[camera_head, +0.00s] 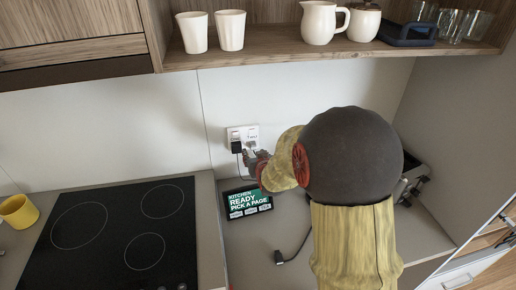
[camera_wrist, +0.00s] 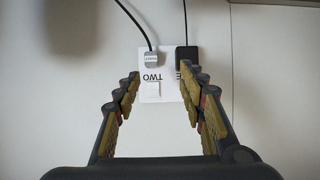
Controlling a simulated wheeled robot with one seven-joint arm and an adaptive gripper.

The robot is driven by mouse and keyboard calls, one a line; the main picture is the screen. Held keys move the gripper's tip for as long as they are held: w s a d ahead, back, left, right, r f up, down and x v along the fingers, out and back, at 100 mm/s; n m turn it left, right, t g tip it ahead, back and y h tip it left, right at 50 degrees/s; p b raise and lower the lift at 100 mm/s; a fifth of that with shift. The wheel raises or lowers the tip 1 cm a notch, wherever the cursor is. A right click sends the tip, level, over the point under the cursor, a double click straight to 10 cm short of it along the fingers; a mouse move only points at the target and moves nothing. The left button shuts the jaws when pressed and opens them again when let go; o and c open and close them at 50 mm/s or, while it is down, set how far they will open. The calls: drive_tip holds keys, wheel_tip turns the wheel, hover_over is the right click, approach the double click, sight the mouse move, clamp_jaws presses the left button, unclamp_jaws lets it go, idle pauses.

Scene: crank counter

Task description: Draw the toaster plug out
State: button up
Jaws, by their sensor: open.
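A white double outlet (camera_wrist: 152,88) is on the wall, and its printed word TWO reads upside down in the wrist view. A grey plug (camera_wrist: 150,58) with a small label and a black cord sits at it on the left; I cannot read the label surely. A black plug (camera_wrist: 187,57) sits on the right. In the head view the outlet (camera_head: 252,131) shows with the black plug (camera_head: 236,147) at its left. My gripper (camera_wrist: 162,84) is open and empty, its fingertips before the outlet. In the head view my gripper (camera_head: 253,158) hides part of it.
A tablet (camera_head: 246,200) stands below the outlet. A loose cord end (camera_head: 280,257) lies on the counter. A metal appliance (camera_head: 413,180), perhaps the toaster, is partly hidden behind my arm. A black cooktop (camera_head: 120,240) is at left; a shelf (camera_head: 270,50) with cups hangs above.

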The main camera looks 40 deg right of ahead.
sight(254, 147)
drive_tip(key=shift+h, duration=0.3)
drive_tip(key=shift+s+d+b+x, duration=0.1)
drive_tip(key=shift+d+b+x, duration=0.1)
drive_tip(key=shift+x, duration=1.25)
drive_tip(key=shift+s+d+b+x, duration=0.1)
drive_tip(key=shift+d+x, duration=0.1)
drive_tip(key=shift+x, duration=1.3)
drive_tip(key=shift+s+d+b+x, duration=0.1)
drive_tip(key=shift+d+b+x, duration=0.05)
drive_tip(key=shift+x, duration=1.3)
drive_tip(key=shift+r, duration=0.1)
clamp_jaws()
drive_tip(key=shift+s+a, duration=0.1)
drive_tip(key=shift+s, duration=0.2)
drive_tip(key=shift+s+a, duration=0.15)
drive_tip(key=shift+s, duration=0.1)
